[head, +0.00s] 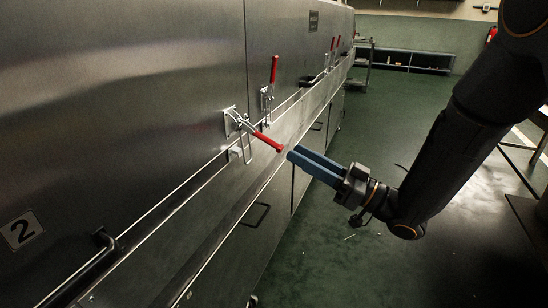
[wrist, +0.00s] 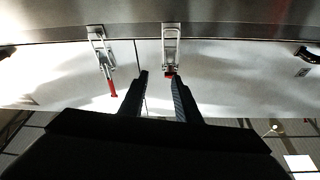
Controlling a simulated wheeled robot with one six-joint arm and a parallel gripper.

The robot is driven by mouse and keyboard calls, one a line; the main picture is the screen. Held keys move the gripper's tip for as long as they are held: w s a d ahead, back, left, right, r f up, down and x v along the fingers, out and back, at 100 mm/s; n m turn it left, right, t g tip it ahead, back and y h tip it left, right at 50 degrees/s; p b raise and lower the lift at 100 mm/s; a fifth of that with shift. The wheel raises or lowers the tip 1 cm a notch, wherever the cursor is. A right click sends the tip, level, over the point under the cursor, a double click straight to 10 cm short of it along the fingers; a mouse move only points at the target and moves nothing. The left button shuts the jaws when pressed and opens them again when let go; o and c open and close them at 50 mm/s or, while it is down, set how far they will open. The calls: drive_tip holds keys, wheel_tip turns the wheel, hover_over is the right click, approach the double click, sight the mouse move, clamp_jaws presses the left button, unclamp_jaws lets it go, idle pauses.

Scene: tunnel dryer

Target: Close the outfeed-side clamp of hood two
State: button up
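The near clamp (head: 238,124) sits on the hood panel marked 2, just left of the panel seam. Its red handle (head: 268,142) sticks out from the panel, tilted slightly down, toward my gripper (head: 291,155). My gripper's blue fingers are just right of the handle's end, with no clear contact. In the wrist view my gripper (wrist: 159,75) shows an empty gap between its fingers. The red handle end (wrist: 169,74) appears at the tip of the right finger, not centred in the gap. The clamp body (wrist: 171,42) shows above it.
Beyond the seam, another clamp (head: 266,98) has its red handle (head: 274,69) upright; it also shows in the wrist view (wrist: 101,46). More red-handled clamps (head: 332,44) are farther along. A number plate (head: 21,230) and bar handle (head: 103,243) are near left. Green floor (head: 330,255) is open at right.

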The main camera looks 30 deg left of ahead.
sight(254, 133)
drive_tip(key=shift+s+a+r+n+g+b, duration=0.1)
drive_tip(key=shift+s+a+r+g, duration=0.35)
drive_tip(key=shift+a, duration=0.75)
drive_tip(key=shift+s+a+r+n+g+b, duration=0.15)
drive_tip(key=shift+s+a+r, duration=0.35)
drive_tip(key=shift+a, duration=0.65)
drive_tip(key=shift+s+a+r+n+g+b, duration=0.1)
drive_tip(key=shift+s+a+r+g, duration=0.4)
drive_tip(key=shift+a, duration=0.7)
drive_tip(key=shift+w, duration=0.1)
clamp_jaws()
